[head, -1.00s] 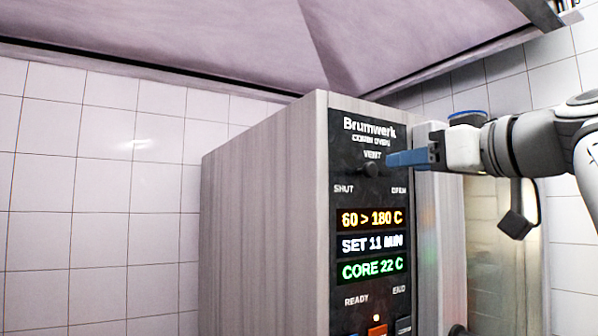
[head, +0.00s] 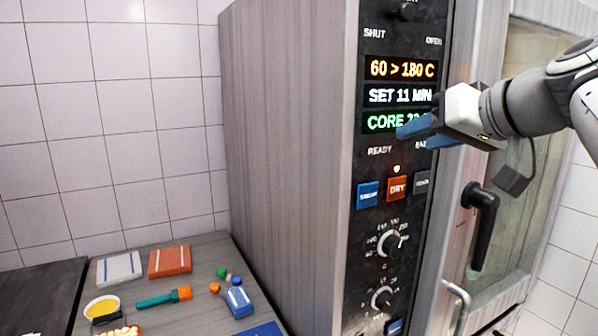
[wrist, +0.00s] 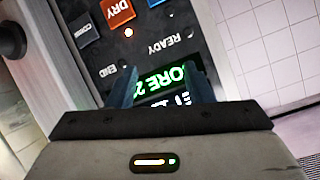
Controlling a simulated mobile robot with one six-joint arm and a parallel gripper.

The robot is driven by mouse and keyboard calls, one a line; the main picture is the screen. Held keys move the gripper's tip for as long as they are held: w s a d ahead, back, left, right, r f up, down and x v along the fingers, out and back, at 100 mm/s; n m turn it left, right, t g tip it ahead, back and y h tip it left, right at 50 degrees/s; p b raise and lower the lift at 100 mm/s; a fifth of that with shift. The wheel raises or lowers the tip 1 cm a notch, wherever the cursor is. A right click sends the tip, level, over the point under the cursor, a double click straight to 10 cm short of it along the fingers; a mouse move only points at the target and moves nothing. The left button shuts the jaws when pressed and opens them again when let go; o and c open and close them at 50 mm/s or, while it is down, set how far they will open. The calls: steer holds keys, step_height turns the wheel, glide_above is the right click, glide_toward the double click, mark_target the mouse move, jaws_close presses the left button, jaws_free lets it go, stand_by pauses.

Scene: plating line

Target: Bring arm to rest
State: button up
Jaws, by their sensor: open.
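My gripper (head: 421,131) is in front of the combi oven's control panel in the head view, over the lower right of the green CORE line. Its blue fingers are apart and nothing is between them. In the wrist view my gripper (wrist: 160,85) also shows open, with the panel behind it upside down. The oven (head: 290,130) is a tall grey box. Its displays (head: 400,95) read 60 > 180 C, SET 11 MIN and CORE, with the last digits hidden by a finger. I cannot tell whether the fingers touch the panel.
Below are a blue button (head: 368,194), a red DRY button (head: 397,189) and two dials (head: 388,243). The black door handle (head: 481,222) stands out at right. A worktop at lower left holds a yellow bowl (head: 101,307), an orange-and-teal brush (head: 165,297) and small items.

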steer(key=s+a+f+g+h, duration=0.1)
steer(key=s+f+g+h, duration=0.1)
steer(key=f, duration=1)
steer(key=s+a+f+g+h, duration=0.1)
steer(key=s+f+g+h, duration=0.1)
steer(key=s+f, duration=0.5)
steer(key=s+a+f+m+g+h, duration=0.1)
steer(key=s+f+g, duration=0.3)
steer(key=f, duration=1.4)
steer(key=shift+s+a+g+h, duration=0.15)
steer(key=shift+a+g+h, duration=0.15)
steer(key=shift+a+h, duration=0.1)
steer(key=shift+c, duration=1.1)
